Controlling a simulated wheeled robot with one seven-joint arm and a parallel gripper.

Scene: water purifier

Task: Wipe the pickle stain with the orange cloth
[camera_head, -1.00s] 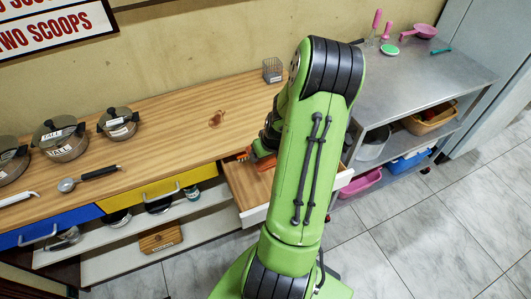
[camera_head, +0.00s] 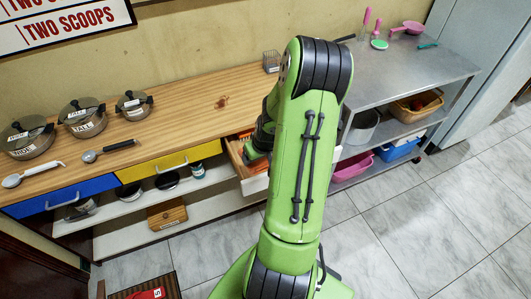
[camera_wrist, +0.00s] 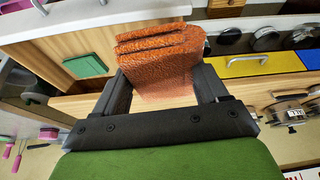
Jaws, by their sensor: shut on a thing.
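The orange cloth (camera_wrist: 160,52) is a folded, textured pad between the two black fingers of my gripper (camera_wrist: 165,88) in the wrist view. My gripper is shut on it. In the head view only an edge of the cloth (camera_head: 245,134) shows beside my arm, near the open drawer, and the fingers are mostly hidden by the arm. The pickle stain (camera_head: 222,102) is a small reddish-brown spot on the wooden counter, behind and left of the cloth, apart from it.
The open drawer (camera_head: 254,184) juts out below the counter (camera_head: 170,112); a green pad (camera_wrist: 85,65) lies in it. Several lidded pots (camera_head: 86,121) and two ladles stand or lie at the counter's left. A wire basket (camera_head: 271,62) stands at the back. The counter around the stain is clear.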

